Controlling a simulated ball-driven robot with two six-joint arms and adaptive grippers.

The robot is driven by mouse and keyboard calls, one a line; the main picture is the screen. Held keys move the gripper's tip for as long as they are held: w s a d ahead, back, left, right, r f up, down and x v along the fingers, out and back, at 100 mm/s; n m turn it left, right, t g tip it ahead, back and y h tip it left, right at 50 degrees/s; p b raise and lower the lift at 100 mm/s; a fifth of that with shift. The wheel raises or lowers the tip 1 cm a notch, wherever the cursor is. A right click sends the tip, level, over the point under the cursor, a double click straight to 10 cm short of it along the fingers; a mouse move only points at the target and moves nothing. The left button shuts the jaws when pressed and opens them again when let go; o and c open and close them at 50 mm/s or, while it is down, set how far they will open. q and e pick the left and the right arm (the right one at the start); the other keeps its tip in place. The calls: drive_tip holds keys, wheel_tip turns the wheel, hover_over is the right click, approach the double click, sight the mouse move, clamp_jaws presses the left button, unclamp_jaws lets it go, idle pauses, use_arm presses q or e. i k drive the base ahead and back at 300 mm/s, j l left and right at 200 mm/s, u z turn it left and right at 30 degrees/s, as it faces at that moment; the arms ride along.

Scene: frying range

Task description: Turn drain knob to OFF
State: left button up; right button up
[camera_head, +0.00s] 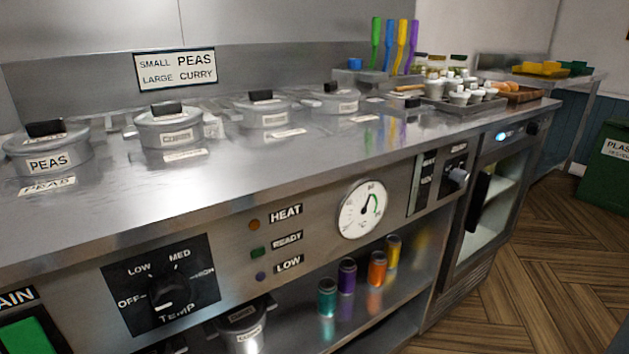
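No knob in the camera_head view carries a label I can read as drain. A small knob (458,177) sticks out of a dark panel (453,160) at the right end of the range front; its markings are too small to read. A larger black knob (170,291) labelled TEMP, with OFF, LOW, MED and HIGH around it, is on the lower left of the front. A partly cut-off label (17,297) ending in "AIN" sits above a green switch (26,337) at the left edge. Neither of my grippers is in view.
A round dial gauge (363,210) and indicator lights are on the front. Several lidded pots (262,110) are set in the steel top (250,165). Coloured cans (347,276) stand on the lower shelf. A glass-doored cabinet (497,200) adjoins at right; the wooden floor (540,270) there is clear.

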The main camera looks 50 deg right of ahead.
sight(458, 178)
drive_tip(key=z, duration=2.35)
